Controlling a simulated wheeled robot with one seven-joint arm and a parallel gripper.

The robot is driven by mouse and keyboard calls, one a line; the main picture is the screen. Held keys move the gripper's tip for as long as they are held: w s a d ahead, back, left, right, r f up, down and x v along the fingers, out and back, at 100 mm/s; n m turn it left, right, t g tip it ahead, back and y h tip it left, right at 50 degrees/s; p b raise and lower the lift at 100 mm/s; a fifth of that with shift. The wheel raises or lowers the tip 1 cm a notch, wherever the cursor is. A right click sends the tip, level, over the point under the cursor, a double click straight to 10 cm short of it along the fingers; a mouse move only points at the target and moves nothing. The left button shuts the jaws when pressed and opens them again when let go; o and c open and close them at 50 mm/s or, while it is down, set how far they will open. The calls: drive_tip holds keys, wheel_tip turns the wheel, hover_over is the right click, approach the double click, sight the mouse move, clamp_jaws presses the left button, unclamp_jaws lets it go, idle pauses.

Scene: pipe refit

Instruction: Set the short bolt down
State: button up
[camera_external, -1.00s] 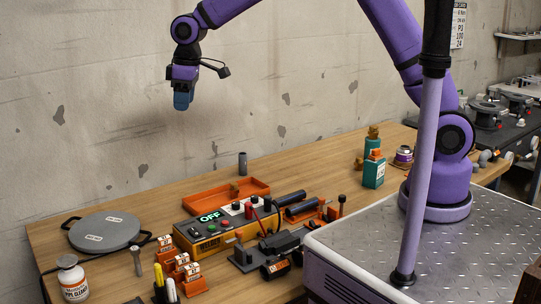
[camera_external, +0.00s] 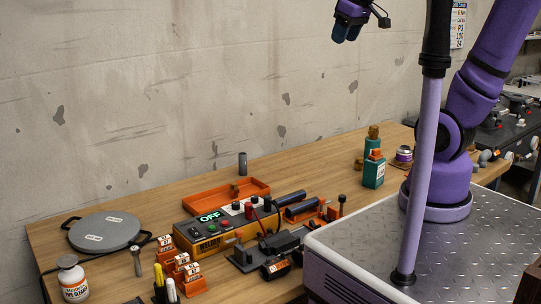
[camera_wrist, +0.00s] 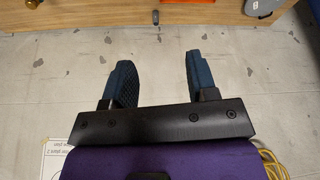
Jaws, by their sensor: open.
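My gripper (camera_external: 347,32) is high above the bench at the top of the external view, partly cut off by the frame edge. In the wrist view my gripper (camera_wrist: 157,70) shows its two blue fingers wide apart with nothing between them. I cannot pick out the short bolt for certain. A small brown piece (camera_external: 235,189) is at the orange tray (camera_external: 259,183) on the bench, too small to identify. Another small brown piece (camera_external: 358,165) stands beside the green bottles.
A dark grey cylinder (camera_external: 242,163) stands upright behind the tray. A power box (camera_external: 205,228), orange holders (camera_external: 196,286), a round grey plate (camera_external: 104,231) and a white bottle (camera_external: 73,281) crowd the front and left. Green bottles (camera_external: 373,170) stand right. Wood between tray and bottles is clear.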

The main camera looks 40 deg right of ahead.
drive_tip(key=s+d+f+m, duration=0.2)
drive_tip(key=s+d, duration=0.3)
drive_tip(key=s, duration=0.4)
drive_tip(key=shift+s+f+t+h, duration=0.3)
drive_tip(key=shift+s+f+t, duration=0.05)
drive_tip(key=shift+f+t, duration=0.1)
idle(0.5)
